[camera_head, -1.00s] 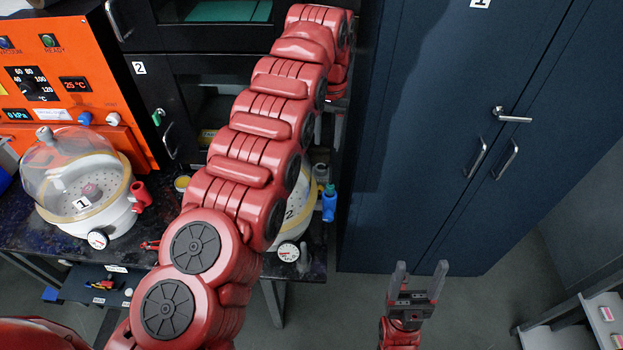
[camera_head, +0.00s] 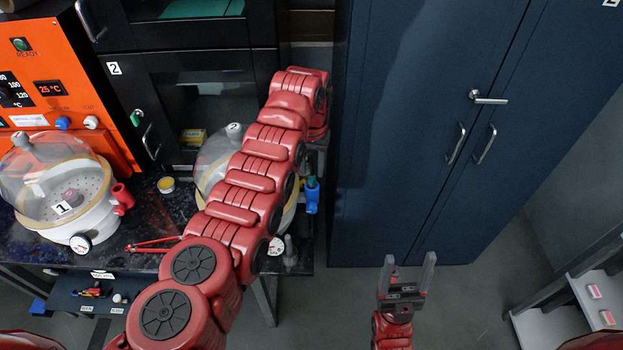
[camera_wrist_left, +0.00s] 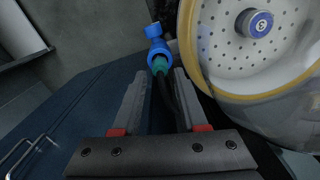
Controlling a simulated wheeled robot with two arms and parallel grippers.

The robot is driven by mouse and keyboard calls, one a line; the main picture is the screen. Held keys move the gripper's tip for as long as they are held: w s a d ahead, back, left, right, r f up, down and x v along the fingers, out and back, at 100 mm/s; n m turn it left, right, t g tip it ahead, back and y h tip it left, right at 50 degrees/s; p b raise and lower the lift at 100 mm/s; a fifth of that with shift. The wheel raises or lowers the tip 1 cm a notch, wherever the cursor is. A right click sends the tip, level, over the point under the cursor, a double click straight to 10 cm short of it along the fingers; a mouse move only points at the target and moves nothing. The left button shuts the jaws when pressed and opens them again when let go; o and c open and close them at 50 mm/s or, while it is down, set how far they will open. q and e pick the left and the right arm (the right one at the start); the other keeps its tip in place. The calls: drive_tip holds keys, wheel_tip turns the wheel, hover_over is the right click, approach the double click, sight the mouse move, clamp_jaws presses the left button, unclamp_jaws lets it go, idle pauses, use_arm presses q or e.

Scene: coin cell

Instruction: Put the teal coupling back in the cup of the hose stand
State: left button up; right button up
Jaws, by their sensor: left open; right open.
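The teal coupling (camera_wrist_left: 160,66) sits against a blue fitting (camera_wrist_left: 157,47) in the left wrist view, with a dark hose running from it between my fingers. In the head view the teal coupling (camera_head: 311,182) shows small at the top of the blue fitting (camera_head: 312,200), beside vessel 2. My left gripper (camera_wrist_left: 160,76) is open, its fingertips on either side of the coupling; I cannot tell whether they touch it. In the head view it is mostly hidden by my arm. My right gripper (camera_head: 407,264) is open and empty over the floor. I cannot make out the hose stand's cup.
Vessel 2 (camera_head: 212,160) is partly behind my left arm; its perforated plate (camera_wrist_left: 230,55) is close beside the left gripper. Vessel 1 (camera_head: 88,222) stands left on the dark bench (camera_head: 165,212). A blue cabinet (camera_head: 385,150) rises at right. A shelf (camera_head: 560,325) is at lower right.

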sight(312, 175)
use_arm(q)
wheel_tip(312, 175, down, 3)
drive_tip(key=shift+s+r+p, duration=0.1)
drive_tip(key=shift+r+p, duration=0.05)
drive_tip(key=shift+p, duration=0.15)
drive_tip(key=shift+f, duration=0.4)
clamp_jaws()
